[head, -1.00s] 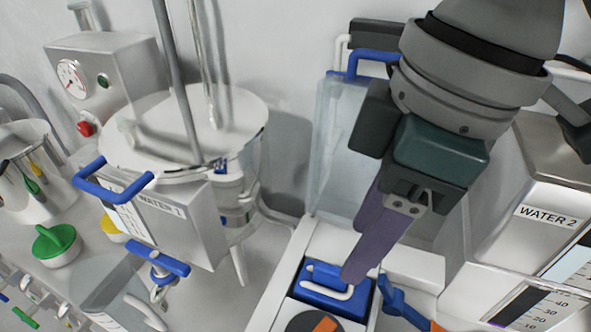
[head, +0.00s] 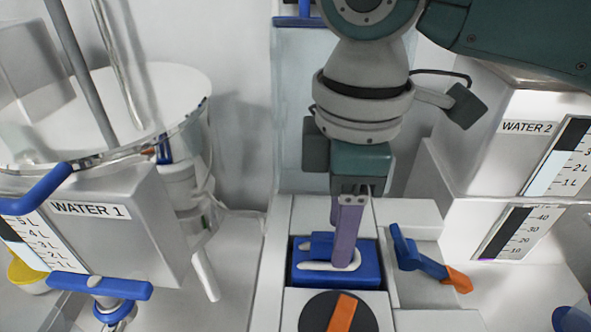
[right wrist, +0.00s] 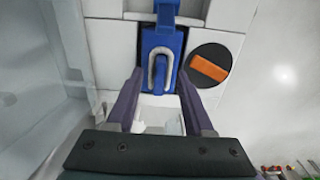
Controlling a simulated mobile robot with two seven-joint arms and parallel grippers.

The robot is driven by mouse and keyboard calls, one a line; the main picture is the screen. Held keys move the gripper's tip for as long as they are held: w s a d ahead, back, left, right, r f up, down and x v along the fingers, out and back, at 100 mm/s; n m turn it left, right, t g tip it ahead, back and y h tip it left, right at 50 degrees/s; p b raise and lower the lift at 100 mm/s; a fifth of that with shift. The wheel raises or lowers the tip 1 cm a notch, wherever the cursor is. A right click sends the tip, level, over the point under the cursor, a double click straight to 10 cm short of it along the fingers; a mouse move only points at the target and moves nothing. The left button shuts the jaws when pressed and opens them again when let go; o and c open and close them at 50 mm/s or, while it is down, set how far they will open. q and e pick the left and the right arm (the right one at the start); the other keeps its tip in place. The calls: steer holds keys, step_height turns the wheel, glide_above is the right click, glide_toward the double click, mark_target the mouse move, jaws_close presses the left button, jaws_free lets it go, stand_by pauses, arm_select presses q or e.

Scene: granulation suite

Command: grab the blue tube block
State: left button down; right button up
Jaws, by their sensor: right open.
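The blue tube block (head: 362,274) sits in a square recess of a white housing, low in the middle of the head view. A pale U-shaped tube lies along its top; the block also shows in the right wrist view (right wrist: 160,42). My right gripper (head: 345,262) points down over the block in the head view, its purple fingers covering part of it. In the right wrist view my right gripper (right wrist: 159,78) is open, with its fingers apart to either side of the block's near end. Whether they touch it cannot be told. My left gripper is not in view.
Beside the block are a blue lever with an orange tip (head: 428,264) and a dark dial with an orange bar (head: 338,314). The WATER 1 unit (head: 115,238) stands left and the WATER 2 unit (head: 500,155) right. A clear panel (head: 300,120) rises behind.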

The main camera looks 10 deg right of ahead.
step_height(320, 180, down, 2)
steer(key=shift+c, duration=0.2)
jaws_close()
steer(key=shift+r, duration=0.1)
stand_by(1.2)
